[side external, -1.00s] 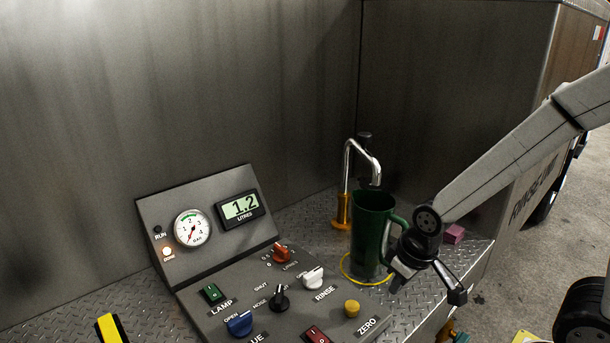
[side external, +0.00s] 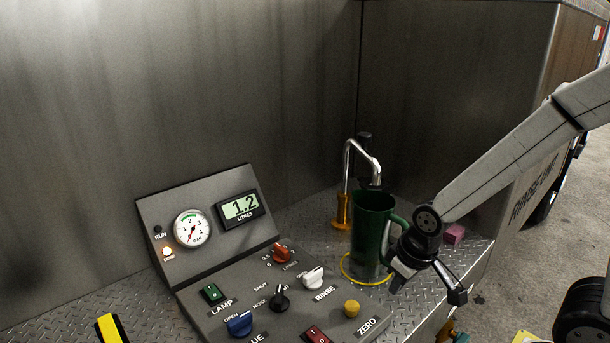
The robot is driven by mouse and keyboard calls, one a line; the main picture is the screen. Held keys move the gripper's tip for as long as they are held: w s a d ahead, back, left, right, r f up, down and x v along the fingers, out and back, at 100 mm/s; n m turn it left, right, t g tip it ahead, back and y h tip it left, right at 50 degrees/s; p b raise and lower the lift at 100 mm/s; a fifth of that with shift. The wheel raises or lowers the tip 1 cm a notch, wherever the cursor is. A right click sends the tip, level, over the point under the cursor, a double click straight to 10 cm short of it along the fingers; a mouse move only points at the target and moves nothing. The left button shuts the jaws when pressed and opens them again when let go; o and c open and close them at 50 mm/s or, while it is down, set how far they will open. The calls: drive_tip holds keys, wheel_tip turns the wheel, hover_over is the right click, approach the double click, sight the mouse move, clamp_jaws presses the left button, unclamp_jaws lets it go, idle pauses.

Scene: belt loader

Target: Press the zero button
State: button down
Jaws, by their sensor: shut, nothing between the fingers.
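The zero button is a yellow round cap (side external: 352,308) on the front right of the grey control panel (side external: 255,268), beside the printed word ZERO. The panel display (side external: 240,207) reads 1.2 litres. My gripper (side external: 398,282) is shut and empty. It is to the right of the yellow button and a little above it in the picture, apart from it, close to the handle of the green jug. Whether it touches the handle I cannot tell.
The green jug (side external: 371,235) stands upright inside a yellow ring (side external: 347,272), by a chrome spout (side external: 362,150). Knobs include a white one (side external: 313,278), a black one (side external: 281,297) and a red one (side external: 282,252). A red switch (side external: 317,334) is left of the button. A pink block (side external: 454,234) lies behind my wrist.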

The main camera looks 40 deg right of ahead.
drive_tip(key=shift+m, duration=0.3)
wheel_tip(320, 180, up, 5)
drive_tip(key=m+y, duration=0.9)
drive_tip(key=m, duration=0.3)
hover_over(355, 303)
drive_tip(key=shift+r, duration=0.2)
drive_tip(key=shift+f, duration=0.1)
drive_tip(key=shift+f, duration=4.3)
